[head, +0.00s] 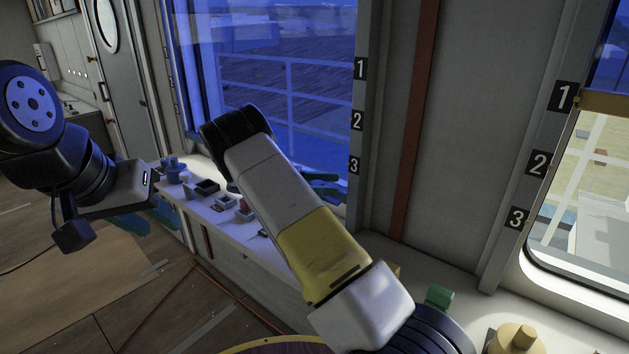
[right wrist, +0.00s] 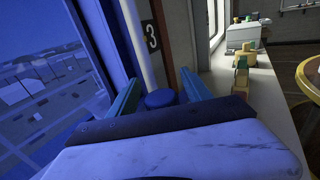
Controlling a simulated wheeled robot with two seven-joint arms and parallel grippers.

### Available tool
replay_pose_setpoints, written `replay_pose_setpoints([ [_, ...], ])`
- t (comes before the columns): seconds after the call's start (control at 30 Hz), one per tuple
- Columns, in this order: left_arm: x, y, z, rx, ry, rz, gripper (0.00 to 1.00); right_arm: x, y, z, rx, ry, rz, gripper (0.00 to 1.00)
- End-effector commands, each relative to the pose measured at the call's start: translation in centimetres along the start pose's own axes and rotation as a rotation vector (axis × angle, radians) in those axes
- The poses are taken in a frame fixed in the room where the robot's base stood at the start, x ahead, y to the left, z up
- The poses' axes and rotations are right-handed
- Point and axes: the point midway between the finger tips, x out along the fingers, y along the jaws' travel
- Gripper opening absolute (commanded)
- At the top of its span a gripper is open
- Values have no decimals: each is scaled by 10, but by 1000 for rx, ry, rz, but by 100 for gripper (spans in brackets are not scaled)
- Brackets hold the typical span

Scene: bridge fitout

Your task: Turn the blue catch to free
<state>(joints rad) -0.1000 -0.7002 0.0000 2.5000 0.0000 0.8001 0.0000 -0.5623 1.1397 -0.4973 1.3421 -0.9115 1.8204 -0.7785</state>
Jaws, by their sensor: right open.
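The blue catch, as I take it, is the round blue knob (right wrist: 160,98) low by the window post marked 3 in the right wrist view. It shows between the two teal fingers of my right gripper (right wrist: 158,84), which is open. I cannot tell whether either finger touches it. In the head view my right gripper (head: 327,184) reaches over the ledge below the window, and I cannot make out the knob there. My left gripper (head: 150,218) is at the left, away from the knob, with its blue fingers apart and nothing seen between them.
Several small blocks and fittings (head: 208,188) stand on the white ledge (head: 228,222) under the window. A green piece (head: 438,297) and a yellow knob (head: 515,338) are at the lower right. Posts numbered 1 to 3 flank the wall panel. The floor at left is open.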

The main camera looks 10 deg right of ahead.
Motion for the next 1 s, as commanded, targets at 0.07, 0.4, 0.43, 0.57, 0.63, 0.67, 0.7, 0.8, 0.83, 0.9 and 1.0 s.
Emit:
replay_pose_setpoints([
  [0.07, 0, 0, 0, 0, 0, 0, 36, 0, 0, 0, -1, 0, 0, 57],
  [0.4, 0, 0, 0, 0, 0, 0, 36, -46, 0, -2, 0, 1, 3, 57],
  [0.43, 0, 0, 0, 0, 0, 0, 36, -51, 1, -1, 1, 2, 3, 57],
  [0.57, 0, 0, 0, 0, 0, 0, 36, -68, 1, -1, 1, 0, 1, 57],
  [0.63, 0, 0, 0, 0, 0, 0, 36, -74, 1, -1, 1, 0, 1, 57],
  [0.67, 0, 0, 0, 0, 0, 0, 36, -75, 1, -1, 1, 0, 1, 57],
  [0.7, 0, 0, 0, 0, 0, 0, 36, -77, 0, -1, 0, 0, 1, 57],
  [0.8, 0, 0, 0, 0, 0, 0, 36, -79, 0, 0, 0, 0, 0, 57],
  [0.83, 0, 0, 0, 0, 0, 0, 36, -79, 0, 0, -1, 0, 0, 57],
  [0.9, 0, 0, 0, 0, 0, 0, 36, -79, 0, 0, -1, 0, 0, 57],
  [1.0, 0, 0, 0, 0, 0, 0, 36, -78, 0, 0, 0, 0, 0, 57],
])
